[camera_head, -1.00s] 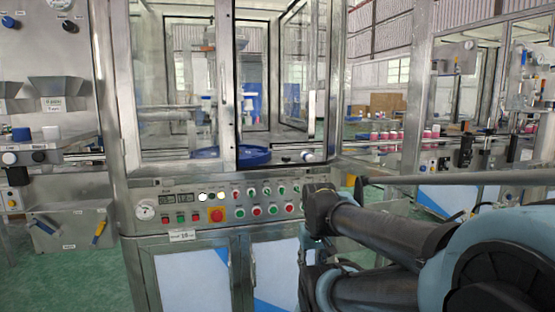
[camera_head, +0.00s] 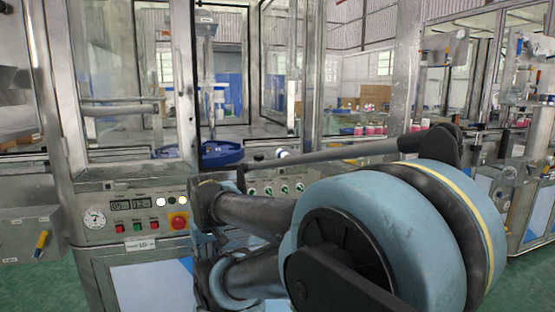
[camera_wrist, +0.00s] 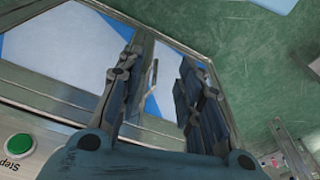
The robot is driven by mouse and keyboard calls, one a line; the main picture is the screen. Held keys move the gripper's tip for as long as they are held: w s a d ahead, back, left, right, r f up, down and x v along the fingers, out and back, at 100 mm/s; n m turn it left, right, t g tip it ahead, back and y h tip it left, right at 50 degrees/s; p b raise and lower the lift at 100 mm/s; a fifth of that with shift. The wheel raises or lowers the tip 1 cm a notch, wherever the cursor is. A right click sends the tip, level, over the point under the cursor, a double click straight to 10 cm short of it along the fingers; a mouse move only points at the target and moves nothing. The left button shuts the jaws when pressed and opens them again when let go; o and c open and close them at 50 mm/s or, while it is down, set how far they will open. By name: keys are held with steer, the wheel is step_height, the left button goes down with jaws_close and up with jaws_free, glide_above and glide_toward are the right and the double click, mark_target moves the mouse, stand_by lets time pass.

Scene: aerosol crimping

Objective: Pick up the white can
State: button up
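In the wrist view my gripper (camera_wrist: 158,62) is open, with its two fingers apart and nothing between them. Beyond the fingers are the machine's lower doors and the green floor. In the head view my arm covers the middle and lower right, and I cannot make out the gripper's fingers there. I cannot pick out a single white can for certain in either current view. Several pink-and-white cans (camera_head: 370,130) stand on a line at the back right of the head view, small and partly hidden.
The glass-walled machine (camera_head: 122,185) stands close in front, with a button panel and a red stop button (camera_head: 179,222). A green button (camera_wrist: 18,147) shows in the wrist view. Another machine stands at right. Green floor shows at lower left.

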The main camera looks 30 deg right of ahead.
steer(key=shift+o, duration=1.4)
steer(key=o, duration=0.4)
steer(key=shift+d+r, duration=0.25)
steer(key=shift+r, duration=1)
steer(key=shift+c, duration=0.2)
steer(key=w+d+r, duration=0.3)
steer(key=w+r, duration=0.3)
steer(key=r, duration=0.2)
step_height(320, 180, up, 29)
steer(key=m+g+h, duration=0.2)
steer(key=m+g, duration=0.1)
glide_above(284, 152)
steer(key=w+a, duration=0.1)
steer(key=a, duration=0.2)
steer(key=d+f, duration=0.1)
steer(key=f, duration=0.4)
steer(key=d+f, duration=0.1)
steer(key=f, duration=0.5)
steer(key=d+f, duration=0.1)
steer(key=f, duration=0.4)
steer(key=shift+s+d+f, duration=0.1)
steer(key=shift+s+f, duration=0.2)
steer(key=shift+f, duration=0.1)
